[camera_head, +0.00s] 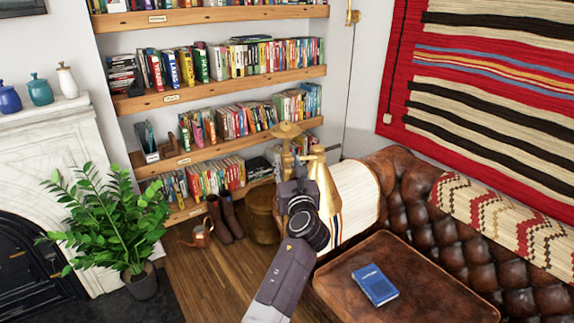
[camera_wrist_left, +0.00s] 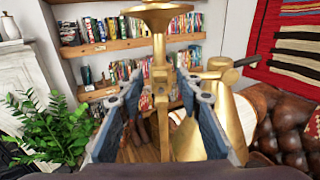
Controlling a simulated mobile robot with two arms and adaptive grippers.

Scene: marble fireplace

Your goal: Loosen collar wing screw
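A brass floor lamp with a conical shade (camera_head: 326,184) stands beside the leather sofa. It has an upright brass post (camera_wrist_left: 160,110) with a round disc (camera_wrist_left: 158,8) on top and a blocky collar (camera_wrist_left: 160,74) partway up. I cannot clearly make out a wing screw on the collar. My left gripper (camera_head: 298,172) reaches up to the lamp and hides part of it in the head view. In the left wrist view the gripper (camera_wrist_left: 157,88) is open, fingers apart on either side of the post. I see no clear contact. My right gripper is not in view.
A leather ottoman (camera_head: 425,275) with a blue book (camera_head: 375,284) is at the lower right. The leather sofa (camera_head: 420,215) is behind it. Bookshelves (camera_head: 225,85) stand behind the lamp. A potted plant (camera_head: 115,225) and a copper watering can (camera_head: 198,233) are on the left.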

